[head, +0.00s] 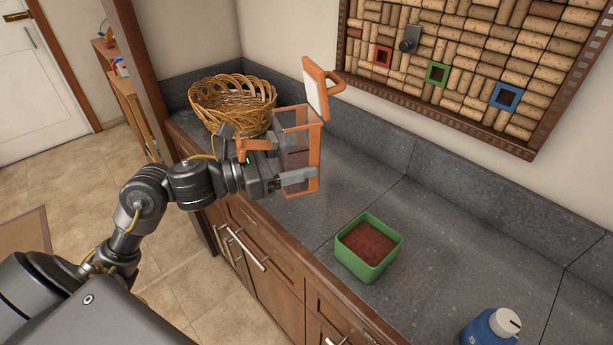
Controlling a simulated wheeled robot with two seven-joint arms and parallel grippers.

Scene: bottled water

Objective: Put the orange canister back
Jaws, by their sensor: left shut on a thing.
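The orange canister (315,158) has orange edges, clear sides and an orange-and-white lid (316,88) that stands open at its top. My left gripper (300,160) is shut on it and holds it near the front edge of the grey counter, to the right of the wicker basket. I cannot tell whether the canister's base touches the counter. What is inside it is hard to make out. My right gripper is not in view.
A wicker basket (226,98) stands at the back left. A green open box (347,263) with reddish-brown contents sits mid-counter. A blue bottle (482,328) with a white cap is at front right. A cork board (470,50) with red, green and blue square frames hangs above.

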